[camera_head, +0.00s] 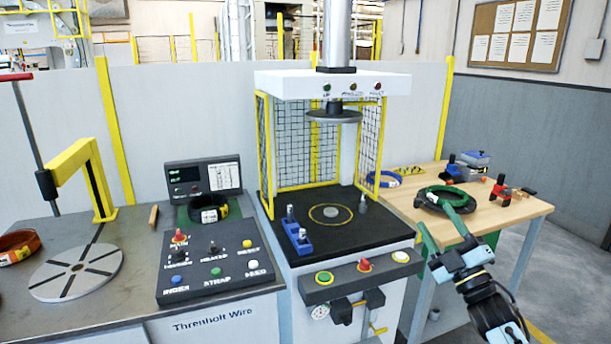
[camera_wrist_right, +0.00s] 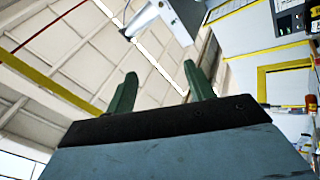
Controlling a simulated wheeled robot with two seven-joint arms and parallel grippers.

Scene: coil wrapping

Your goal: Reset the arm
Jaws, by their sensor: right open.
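My right gripper (camera_head: 432,214) is raised at the lower right of the head view, in front of the wooden table. Its two green fingers are spread apart and empty. In the right wrist view my right gripper (camera_wrist_right: 154,84) points up toward the ceiling, with nothing between the fingers. A dark green-and-black coil (camera_head: 428,201) lies on the table behind the fingers, partly hidden by them. I cannot tell the exact gap between gripper and coil. My left gripper is out of view.
The wooden table (camera_head: 522,211) also holds a blue coil (camera_head: 384,180) and small red and blue tools. The press (camera_head: 333,86) stands in the middle. A turntable (camera_head: 76,272), control panel (camera_head: 215,266) and orange-brown coil (camera_head: 17,243) are at left.

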